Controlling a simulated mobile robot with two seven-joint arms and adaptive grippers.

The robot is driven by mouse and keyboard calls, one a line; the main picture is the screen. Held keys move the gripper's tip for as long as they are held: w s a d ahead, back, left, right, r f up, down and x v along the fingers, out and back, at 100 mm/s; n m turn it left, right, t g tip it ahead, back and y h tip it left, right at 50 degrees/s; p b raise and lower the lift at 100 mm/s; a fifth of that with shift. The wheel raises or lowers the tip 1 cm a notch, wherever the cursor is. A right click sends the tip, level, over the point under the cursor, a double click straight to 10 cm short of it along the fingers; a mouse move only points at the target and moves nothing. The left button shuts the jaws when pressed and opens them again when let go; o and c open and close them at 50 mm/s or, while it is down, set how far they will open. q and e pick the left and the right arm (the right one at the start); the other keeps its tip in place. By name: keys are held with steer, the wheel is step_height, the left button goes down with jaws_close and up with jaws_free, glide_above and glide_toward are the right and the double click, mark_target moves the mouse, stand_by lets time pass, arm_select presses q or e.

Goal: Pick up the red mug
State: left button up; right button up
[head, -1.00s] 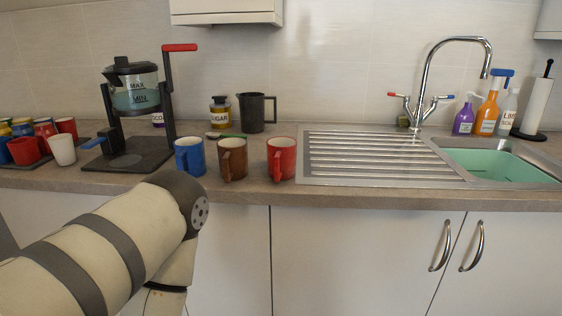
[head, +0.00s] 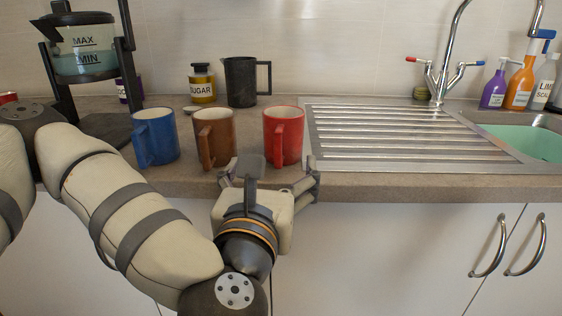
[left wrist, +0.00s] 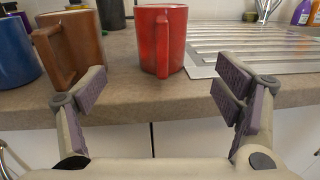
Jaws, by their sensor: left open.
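The red mug (head: 287,134) stands upright on the counter, rightmost of three mugs, beside the left edge of the draining board. In the left wrist view the red mug (left wrist: 163,40) is ahead, centred between the fingers, with its handle facing the camera. My left gripper (head: 270,170) is open and empty at the counter's front edge, just short of the mug and apart from it. Its spread fingers also show in the left wrist view (left wrist: 168,95). My right gripper is not in view.
A brown mug (head: 215,139) and a blue mug (head: 156,138) stand left of the red one. A dark jug (head: 241,82) and a sugar jar (head: 203,83) are behind. The steel draining board (head: 400,136) lies to the right. The counter edge (head: 400,188) is close below the gripper.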

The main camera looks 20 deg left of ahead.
mark_target(283, 125)
arm_select(q)
steer(key=w, duration=0.3)
steer(key=w+a, duration=0.1)
steer(key=w, duration=0.3)
steer(key=w+a, duration=0.1)
steer(key=w, duration=0.3)
steer(key=shift+w, duration=0.2)
steer(key=shift+d, duration=0.1)
steer(key=c, duration=1.5)
